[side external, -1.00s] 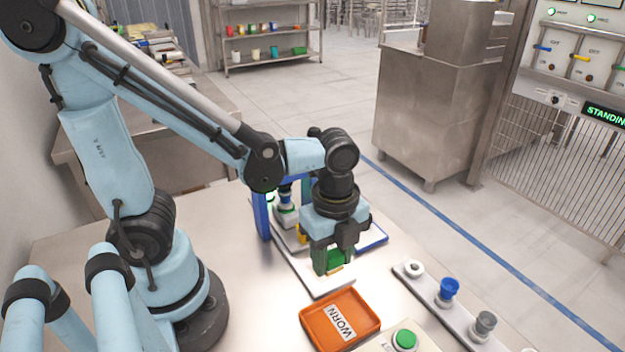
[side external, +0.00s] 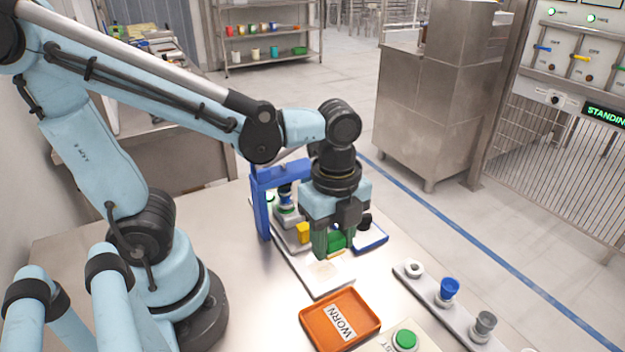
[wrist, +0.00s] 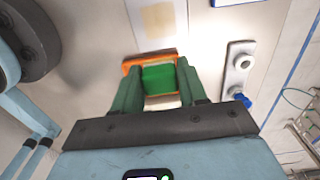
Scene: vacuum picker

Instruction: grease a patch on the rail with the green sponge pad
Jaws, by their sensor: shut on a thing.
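My gripper (side external: 334,248) has green fingers shut on the green sponge pad (side external: 337,240), which has a tan underside. The pad also shows between the fingers in the wrist view (wrist: 159,78).
An orange tray marked WORN (side external: 362,337) lies just in front of the plate. A blue frame (side external: 262,209) stands behind at left, with a yellow block (side external: 303,233) near it. A strip with several cups (side external: 427,285) and a green button (side external: 405,339) are at right front.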

